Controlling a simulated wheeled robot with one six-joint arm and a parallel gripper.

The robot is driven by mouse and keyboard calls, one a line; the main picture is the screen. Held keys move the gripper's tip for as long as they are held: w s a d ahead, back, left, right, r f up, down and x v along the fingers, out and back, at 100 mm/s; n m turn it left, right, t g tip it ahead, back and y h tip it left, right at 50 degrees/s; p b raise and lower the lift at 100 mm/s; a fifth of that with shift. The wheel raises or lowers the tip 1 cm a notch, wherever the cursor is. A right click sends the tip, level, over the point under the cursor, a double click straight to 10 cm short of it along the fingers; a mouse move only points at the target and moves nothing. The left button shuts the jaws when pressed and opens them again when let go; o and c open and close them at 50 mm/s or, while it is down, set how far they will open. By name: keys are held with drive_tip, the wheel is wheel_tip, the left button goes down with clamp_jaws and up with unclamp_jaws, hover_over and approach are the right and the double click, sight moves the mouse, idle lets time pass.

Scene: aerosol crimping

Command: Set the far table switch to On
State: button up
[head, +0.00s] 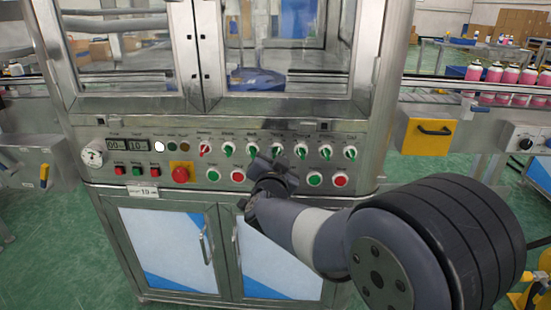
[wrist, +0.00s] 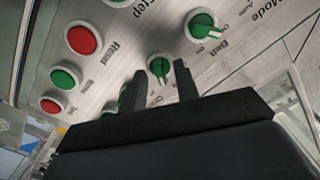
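A row of green rotary switches runs along the steel control panel (head: 130,170) in the head view. The labels are too small to read there, so I cannot tell for sure which is the far table switch. My gripper (head: 274,168) is in front of the row, right of centre, and partly covers the panel. In the wrist view my gripper (wrist: 160,70) is open, its two fingers apart. A green switch (wrist: 159,67) with a white mark shows between the fingertips; I cannot tell whether they touch it. Another green switch (wrist: 202,25) sits beyond, up and right.
A red emergency button (head: 181,174) on a yellow plate is at the panel's left. Red (wrist: 83,39) and green (wrist: 66,77) push buttons lie left of my fingers. Glass doors (head: 280,45) are above. Pink cans (head: 492,74) stand on the conveyor at right.

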drive_tip(key=s+p, duration=0.1)
drive_tip(key=s, duration=0.9)
drive_tip(key=shift+s+a+p, duration=0.2)
drive_tip(key=shift+s+p, duration=0.15)
drive_tip(key=shift+s, duration=0.05)
drive_tip(key=w+b, duration=0.1)
drive_tip(key=w, duration=1)
drive_tip(key=shift+d+b, duration=0.2)
drive_tip(key=shift+b, duration=0.1)
drive_tip(key=shift+s, duration=0.1)
